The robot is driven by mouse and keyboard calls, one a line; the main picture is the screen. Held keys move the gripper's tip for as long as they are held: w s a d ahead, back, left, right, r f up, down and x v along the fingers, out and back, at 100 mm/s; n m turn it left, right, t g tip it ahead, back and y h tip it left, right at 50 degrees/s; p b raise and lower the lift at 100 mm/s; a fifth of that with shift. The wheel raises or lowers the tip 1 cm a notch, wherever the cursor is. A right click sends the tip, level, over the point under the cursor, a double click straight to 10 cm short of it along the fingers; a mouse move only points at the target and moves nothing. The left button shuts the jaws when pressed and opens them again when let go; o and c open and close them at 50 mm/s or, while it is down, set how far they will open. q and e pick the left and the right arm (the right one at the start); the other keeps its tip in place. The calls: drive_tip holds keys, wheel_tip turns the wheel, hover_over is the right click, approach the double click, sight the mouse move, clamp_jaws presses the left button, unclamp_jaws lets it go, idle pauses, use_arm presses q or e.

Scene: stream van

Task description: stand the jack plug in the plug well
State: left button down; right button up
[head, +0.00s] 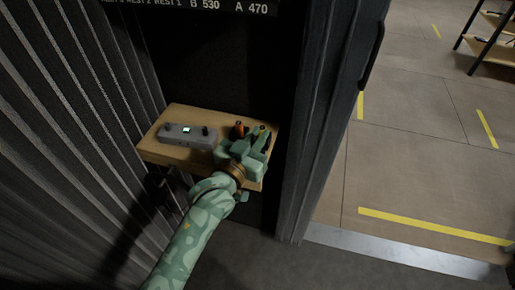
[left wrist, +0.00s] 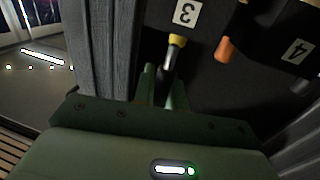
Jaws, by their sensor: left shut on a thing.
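My left gripper (head: 262,137) is low over the right end of a wooden shelf in the head view. In the left wrist view its two fingers (left wrist: 165,88) are shut on a slim dark and metallic piece with a yellow end, which looks like the jack plug (left wrist: 172,58). The yellow end points away from the gripper, close to a label reading 3. The fingers hide part of the plug, and I cannot tell whether it touches the surface behind it. I cannot make out the plug well for certain. My right gripper is not in view.
A grey box with a small lit screen (head: 186,134) sits on the wooden shelf (head: 160,153), left of my gripper. An orange piece (head: 238,130) is close beside the gripper; it also shows in the left wrist view (left wrist: 226,49). A dark upright panel (head: 330,110) stands right.

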use_arm(q)
drive_tip(key=shift+w+f, duration=0.25)
drive_tip(key=shift+f, duration=0.1)
wheel_tip(320, 180, down, 4)
drive_tip(key=b, duration=0.2)
drive_tip(key=shift+w+r+b, duration=0.15)
drive_tip(key=shift+b, duration=0.15)
drive_tip(key=shift+r, duration=0.2)
drive_tip(key=shift+f, duration=0.1)
drive_tip(key=c, duration=1.4)
unclamp_jaws()
drive_tip(key=shift+c, duration=0.2)
